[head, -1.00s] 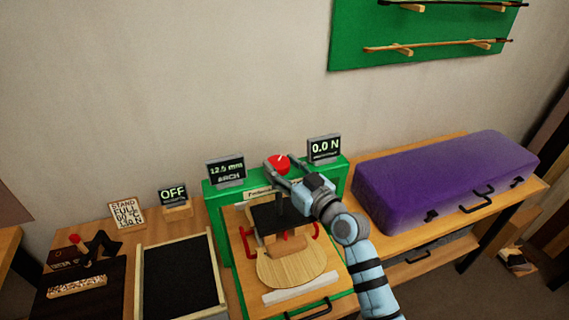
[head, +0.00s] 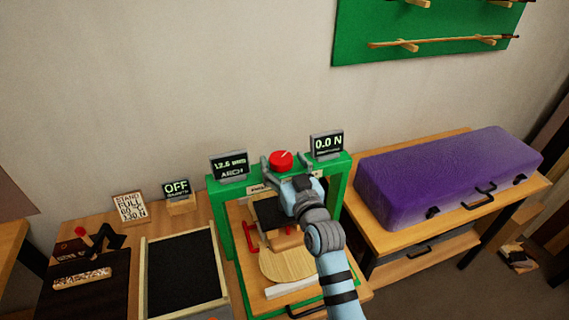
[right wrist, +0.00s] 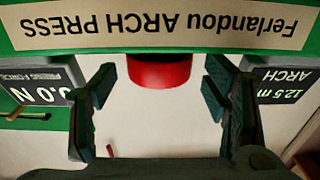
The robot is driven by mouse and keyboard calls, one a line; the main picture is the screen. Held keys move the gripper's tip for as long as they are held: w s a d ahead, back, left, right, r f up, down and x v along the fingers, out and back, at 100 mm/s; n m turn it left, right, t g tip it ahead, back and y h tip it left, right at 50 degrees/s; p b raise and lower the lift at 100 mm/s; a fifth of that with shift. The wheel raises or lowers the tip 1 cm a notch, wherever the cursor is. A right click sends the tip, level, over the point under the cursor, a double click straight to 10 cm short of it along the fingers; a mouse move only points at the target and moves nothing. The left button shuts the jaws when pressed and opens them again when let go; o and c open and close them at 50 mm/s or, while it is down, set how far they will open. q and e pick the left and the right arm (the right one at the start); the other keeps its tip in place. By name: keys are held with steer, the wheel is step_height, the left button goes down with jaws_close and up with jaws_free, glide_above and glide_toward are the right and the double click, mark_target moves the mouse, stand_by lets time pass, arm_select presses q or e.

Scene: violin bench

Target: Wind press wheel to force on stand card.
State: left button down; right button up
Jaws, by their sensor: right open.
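The red press wheel (head: 281,160) sits on top of the green arch press (head: 226,215). My right gripper (head: 279,170) is open around the front of the wheel, with a finger to either side. In the right wrist view the red wheel (right wrist: 159,72) shows between the two open fingers, apart from both. The stand card (head: 130,208) stands at the back left; its lines read roughly "STAND FULL" and a force in N, too small to read surely. The force display (head: 327,145) reads 0.0 N. The arch display (head: 229,165) reads about 12.5 mm. My left gripper is not in view.
A violin plate (head: 287,266) lies in the press under a dark block. A small display (head: 177,189) reads OFF. A black-topped tray (head: 183,275) is left of the press, and a purple case (head: 447,178) lies at right. Bows hang on a green board (head: 428,30).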

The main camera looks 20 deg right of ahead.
mark_target(284, 163)
step_height(284, 163, up, 10)
stand_by(0.4)
stand_by(0.9)
